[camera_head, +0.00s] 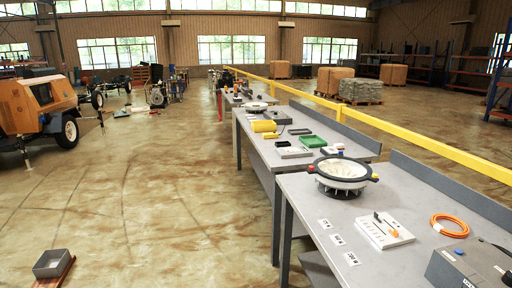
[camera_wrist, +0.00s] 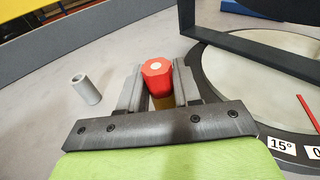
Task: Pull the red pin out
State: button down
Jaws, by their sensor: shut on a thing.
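In the wrist view, my gripper (camera_wrist: 158,84) is shut on the red pin. The red pin's head (camera_wrist: 156,76) is faceted with a pale dot in its middle, and sits between the two grey fingers. A brass-coloured part shows just below the head. The pin's lower end is hidden, so I cannot tell whether it sits in a hole. To the right is a round dial plate with a dark rim (camera_wrist: 213,93), a "15°" label (camera_wrist: 282,147) and a thin red line (camera_wrist: 308,112). My gripper does not show in the head view.
A small grey cylinder (camera_wrist: 87,90) stands on the grey surface left of my gripper. A black frame (camera_wrist: 250,50) rises over the dial. In the head view, a round black-rimmed fixture (camera_head: 342,183) sits on the near bench beside a white switch board (camera_head: 384,231) and orange cable (camera_head: 450,234).

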jog(key=shift+h, duration=0.4)
jog(key=r, duration=0.4)
jog(key=shift+w+r+p, duration=0.15)
jog(key=shift+w+p, duration=0.05)
jog(key=shift+p, duration=0.2)
jog(key=shift+r+p, duration=0.2)
jog(key=shift+p, duration=0.3)
jog(key=shift+s+r+p, duration=0.15)
jog(key=shift+r+p, duration=1.8)
jog(key=shift+p, duration=0.05)
jog(key=shift+f, duration=0.1)
